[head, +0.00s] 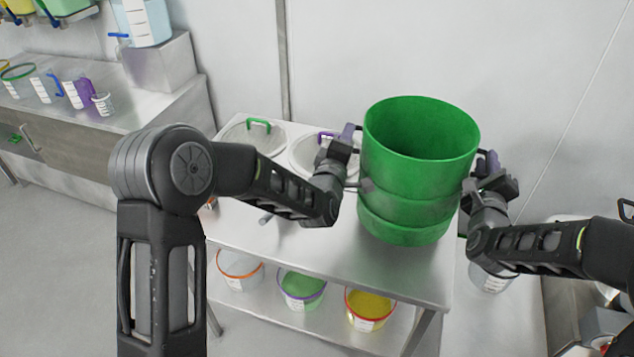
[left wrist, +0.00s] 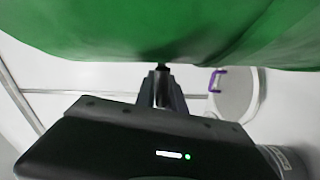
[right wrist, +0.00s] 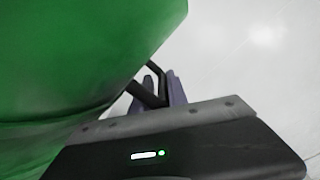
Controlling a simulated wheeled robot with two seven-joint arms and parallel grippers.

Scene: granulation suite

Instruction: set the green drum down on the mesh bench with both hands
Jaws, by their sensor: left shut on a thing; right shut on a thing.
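The green drum (head: 412,190) is open-topped, looks empty and stands upright between my two grippers over the right part of a steel bench (head: 300,238). I see no clear mesh pattern on the bench. I cannot tell whether the drum's base touches the bench top. My left gripper (head: 350,138) is shut on the drum's left handle; its jaws also show in the left wrist view (left wrist: 162,78). My right gripper (head: 484,165) is shut on the right handle, a dark bar (right wrist: 150,88) in the right wrist view.
Tubs, including a yellow one (head: 369,307), stand on the lower shelf. A wall rises behind. A side counter (head: 140,95) with jugs is at left.

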